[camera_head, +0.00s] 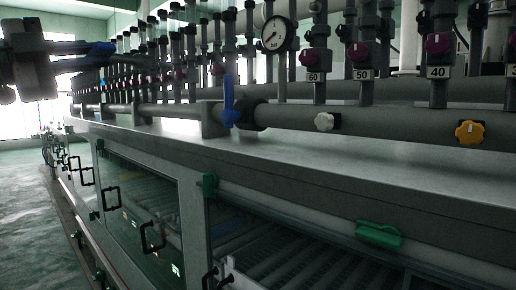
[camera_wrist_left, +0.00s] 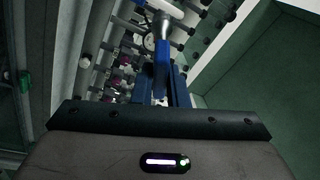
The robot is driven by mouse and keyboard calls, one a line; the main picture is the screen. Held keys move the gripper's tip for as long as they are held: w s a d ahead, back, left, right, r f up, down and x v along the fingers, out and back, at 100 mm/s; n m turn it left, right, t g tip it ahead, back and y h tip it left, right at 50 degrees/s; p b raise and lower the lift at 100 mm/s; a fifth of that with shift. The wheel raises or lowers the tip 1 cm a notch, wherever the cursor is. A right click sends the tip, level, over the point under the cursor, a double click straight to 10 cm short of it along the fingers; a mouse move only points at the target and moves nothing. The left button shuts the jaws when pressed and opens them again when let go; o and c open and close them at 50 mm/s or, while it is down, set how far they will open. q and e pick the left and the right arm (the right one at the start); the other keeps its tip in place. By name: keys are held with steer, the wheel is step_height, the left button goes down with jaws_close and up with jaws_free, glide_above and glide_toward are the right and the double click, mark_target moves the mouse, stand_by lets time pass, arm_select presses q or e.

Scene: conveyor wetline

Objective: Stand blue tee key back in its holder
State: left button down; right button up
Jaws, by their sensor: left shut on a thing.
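My left gripper (camera_head: 92,53) reaches in at the upper left of the head view, in front of the row of pipes. It is shut on the blue tee key (camera_head: 102,48), of which only a small blue part shows there. In the left wrist view the blue key (camera_wrist_left: 162,70) lies between the jaws (camera_wrist_left: 163,90) and points away from the palm; where it ends against the background is hard to tell. The gripper is above the machine's top edge, apart from it. I cannot make out the holder in either view. My right gripper is not in view.
A long grey machine top (camera_head: 330,155) runs along the line, with glazed doors and black handles below. A horizontal pipe carries a blue lever (camera_head: 228,102), a white knob (camera_head: 324,122) and a yellow knob (camera_head: 470,132). Upright pipes and a gauge (camera_head: 277,34) stand behind. Open floor (camera_head: 35,200) lies left.

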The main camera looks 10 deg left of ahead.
arm_select(q)
steer(key=w+d+f, duration=0.1)
steer(key=w+f, duration=0.4)
steer(key=f, duration=0.6)
steer(key=w+d+f, duration=0.1)
steer(key=w+f, duration=0.3)
steer(key=f, duration=0.7)
steer(key=w+d+f, duration=0.1)
steer(key=w+f, duration=0.4)
steer(key=f, duration=0.6)
steer(key=s+d+f, duration=0.1)
steer(key=s+f, duration=0.4)
steer(key=f, duration=0.5)
steer(key=s+d+f, duration=0.1)
steer(key=s+f, duration=0.3)
steer(key=f, duration=0.6)
steer(key=s+d+f, duration=0.1)
steer(key=s+f, duration=0.4)
steer(key=f, duration=0.5)
steer(key=d+f+n+t+y, duration=0.1)
steer(key=d+n+t+y, duration=0.2)
steer(key=d+n+y, duration=0.3)
steer(key=shift+s+d+f+y, duration=0.15)
steer(key=shift+s+d+y, duration=0.25)
steer(key=shift+d+y, duration=2.05)
